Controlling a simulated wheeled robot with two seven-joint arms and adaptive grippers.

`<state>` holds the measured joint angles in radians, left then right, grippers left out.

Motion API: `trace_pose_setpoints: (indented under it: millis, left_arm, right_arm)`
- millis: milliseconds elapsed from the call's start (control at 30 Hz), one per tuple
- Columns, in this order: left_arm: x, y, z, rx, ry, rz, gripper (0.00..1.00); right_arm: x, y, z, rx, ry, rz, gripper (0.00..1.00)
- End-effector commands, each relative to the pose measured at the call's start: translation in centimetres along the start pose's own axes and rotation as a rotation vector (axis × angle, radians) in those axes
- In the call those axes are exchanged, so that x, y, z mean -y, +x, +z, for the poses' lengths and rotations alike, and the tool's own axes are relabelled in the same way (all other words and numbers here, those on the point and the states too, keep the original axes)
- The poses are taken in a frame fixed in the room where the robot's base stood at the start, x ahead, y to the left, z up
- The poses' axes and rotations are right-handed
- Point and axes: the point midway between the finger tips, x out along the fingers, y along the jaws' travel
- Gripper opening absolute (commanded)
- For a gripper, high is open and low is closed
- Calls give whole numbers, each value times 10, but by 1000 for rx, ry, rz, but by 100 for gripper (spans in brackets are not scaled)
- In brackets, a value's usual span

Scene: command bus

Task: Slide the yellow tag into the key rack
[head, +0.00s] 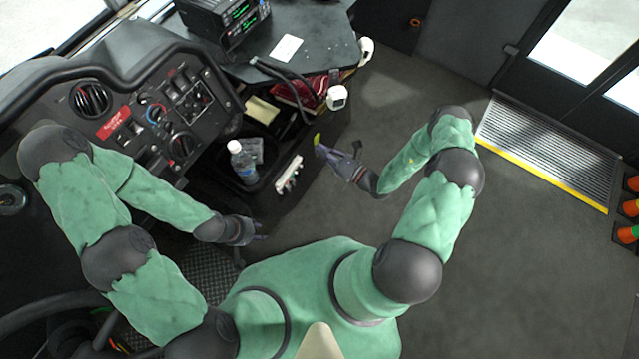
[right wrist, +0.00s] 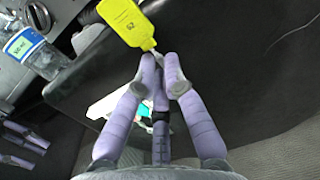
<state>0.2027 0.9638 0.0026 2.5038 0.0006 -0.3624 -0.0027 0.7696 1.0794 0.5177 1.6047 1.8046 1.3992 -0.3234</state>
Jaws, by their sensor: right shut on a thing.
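The yellow tag (head: 317,138) is held at the fingertips of my right gripper (head: 321,148). In the right wrist view the tag (right wrist: 125,20) shows the number 62, and its narrow end is between the fingertips (right wrist: 160,62). The key rack (head: 289,174) is a white strip with dark and reddish details, standing beside the console tray. The tag is apart from it, up and to the right in the head view. In the right wrist view the fingers hide most of a white piece behind them. My left gripper (head: 258,240) is empty, with its fingers apart, below the rack.
A water bottle (head: 243,162) stands in the dark tray left of the rack. A yellow pad (head: 262,110), a red packet (head: 298,93) and a white cup-like item (head: 337,97) lie farther back. The dashboard (head: 150,110) is at left. Open floor (head: 520,260) is at right.

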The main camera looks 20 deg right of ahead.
Motion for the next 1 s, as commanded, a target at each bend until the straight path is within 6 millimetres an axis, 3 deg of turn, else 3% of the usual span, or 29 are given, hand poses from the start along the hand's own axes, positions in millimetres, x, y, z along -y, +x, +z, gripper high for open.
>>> trace_pose_setpoints:
  millis: [33, 200, 400, 633, 1000]
  left_arm:
    - [0, 0, 0, 1, 0, 0, 40]
    - [0, 0, 0, 0, 0, 0, 40]
    - [0, 0, 0, 0, 0, 0, 40]
    - [0, 0, 0, -1, 0, 0, 40]
    - [0, 0, 0, -1, 0, 0, 40]
  right_arm:
    - [-8, -6, -25, -5, 10, 6, 0]
    - [-35, -22, -85, -12, 16, 38, 0]
    - [-58, -33, -121, -15, 18, 60, 0]
    - [-63, -31, -128, -16, 16, 68, 0]
    - [-64, -8, -127, -15, 16, 68, 0]
